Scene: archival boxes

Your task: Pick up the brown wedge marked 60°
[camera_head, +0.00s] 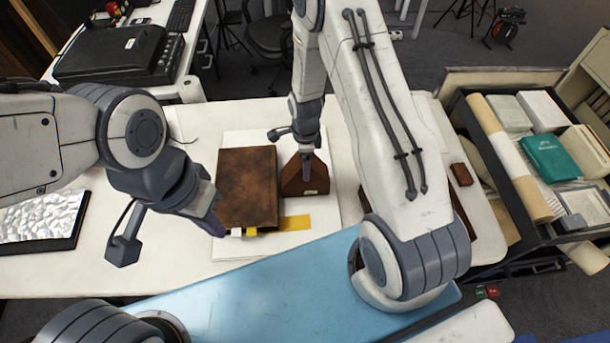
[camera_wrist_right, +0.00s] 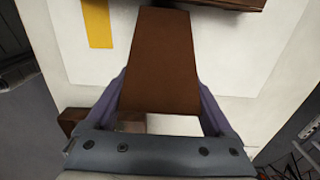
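The brown wedge (camera_head: 293,185) stands on the white board (camera_head: 336,212), right of the brown book, with a small pale label low on its near side. The label is too small to read. My right gripper (camera_head: 306,172) reaches down over it. In the right wrist view, the wedge (camera_wrist_right: 162,60) lies between the two purple fingers of the right gripper (camera_wrist_right: 163,85), which appear to touch both its sides. I cannot tell whether it is lifted. My left gripper (camera_head: 212,212) is beside the book's left edge; its finger gap is not clear.
The brown book (camera_head: 247,185) lies close left of the wedge, with a yellow strip (camera_head: 294,223) in front. A small brown block (camera_head: 461,174) lies at the right of the white table. A dark cart with boxes and a rolled tube (camera_head: 510,155) stands further right.

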